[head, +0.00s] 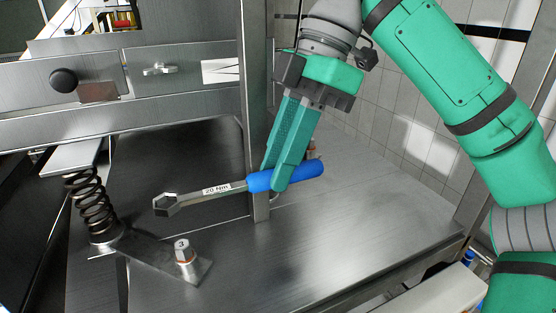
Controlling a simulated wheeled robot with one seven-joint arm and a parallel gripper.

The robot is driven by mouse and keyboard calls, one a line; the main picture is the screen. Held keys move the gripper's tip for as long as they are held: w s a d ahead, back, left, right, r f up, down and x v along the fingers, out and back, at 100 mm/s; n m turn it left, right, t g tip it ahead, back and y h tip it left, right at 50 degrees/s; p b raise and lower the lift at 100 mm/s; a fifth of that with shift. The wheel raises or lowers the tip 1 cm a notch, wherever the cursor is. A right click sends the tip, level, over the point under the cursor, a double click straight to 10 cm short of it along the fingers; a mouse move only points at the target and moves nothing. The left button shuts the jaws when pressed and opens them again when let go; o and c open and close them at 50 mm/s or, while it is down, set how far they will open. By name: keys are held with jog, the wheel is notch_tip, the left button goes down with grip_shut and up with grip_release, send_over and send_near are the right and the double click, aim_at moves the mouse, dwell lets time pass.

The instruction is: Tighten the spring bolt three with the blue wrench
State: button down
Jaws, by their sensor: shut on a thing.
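The blue wrench (315,170) has a blue handle, a grey shaft labelled "20 Nm" and an open metal head at its left end. My gripper (279,182) is shut on the blue handle and holds the wrench roughly level. The wrench head (167,205) appears up and left of spring bolt three (183,250) in the picture, apart from it. The bolt is a hex head marked "3" with an orange-red ring at its base. It stands upright on a metal bracket plate (150,256) beside a dark coil spring (91,205).
A metal post (257,100) stands behind my gripper, with a steel crossbeam (185,103) to its left. A black knob (64,80) and a wing-shaped latch (159,69) are on the panel. Another bolt (311,149) shows partly behind my gripper. The steel plate (330,230) at right is clear.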

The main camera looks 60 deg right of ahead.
jog(key=shift+d, duration=0.15)
jog(key=shift+s+f, duration=0.1)
jog(key=shift+f, duration=4.3)
jog(key=shift+s+a+m, duration=0.65)
jog(key=shift+s+m, duration=0.15)
jog(key=shift+s, duration=0.05)
jog(key=shift+s+a+m+t, duration=0.4)
jog(key=shift+s+a+m, duration=0.3)
jog(key=shift+s+m, duration=0.15)
jog(key=shift+a+h, duration=0.1)
jog(key=shift+h, duration=0.2)
